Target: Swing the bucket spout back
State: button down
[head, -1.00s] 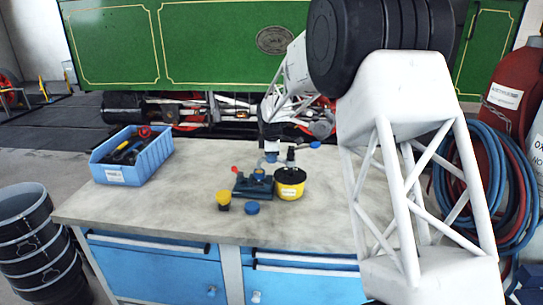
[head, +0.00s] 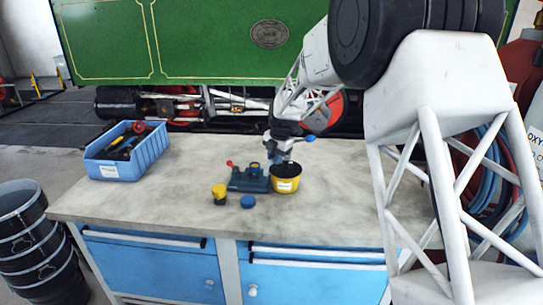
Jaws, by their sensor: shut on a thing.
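A small yellow bucket (head: 285,185) with a dark inside stands on the worktop in the head view. My gripper (head: 283,155) points down just above the bucket's back rim. It is shut on a small part there, which I take for the spout; the fingers and arm hide most of it, and its exact shape cannot be told. A dark blue block (head: 248,181) with a red-knobbed lever (head: 230,163) stands just left of the bucket.
A yellow-topped pot (head: 219,193) and a round blue piece (head: 247,201) lie in front of the block. A blue tool crate (head: 130,166) stands at the back left. The worktop (head: 160,200) between is bare. A green locomotive side stands behind.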

jog(key=shift+s+d+n+g, duration=0.25)
jog(key=shift+d+n, duration=0.5)
jog(key=shift+n, duration=0.45)
jog(key=shift+s+d+n+g, duration=0.2)
jog(key=shift+d+n, duration=0.5)
jog(key=shift+n, duration=0.5)
jog(key=c, duration=1)
grip_release()
jog(key=shift+r, duration=0.1)
jog(key=shift+s+d+r, duration=0.1)
jog(key=shift+d+r, duration=0.15)
jog(key=shift+r, duration=1)
jog(key=shift+w+d+r, duration=0.1)
jog(key=shift+d+r, duration=0.15)
jog(key=shift+r, duration=1)
jog(key=shift+s+d+r, duration=0.1)
jog(key=shift+d+r, duration=0.15)
jog(key=shift+r, duration=1)
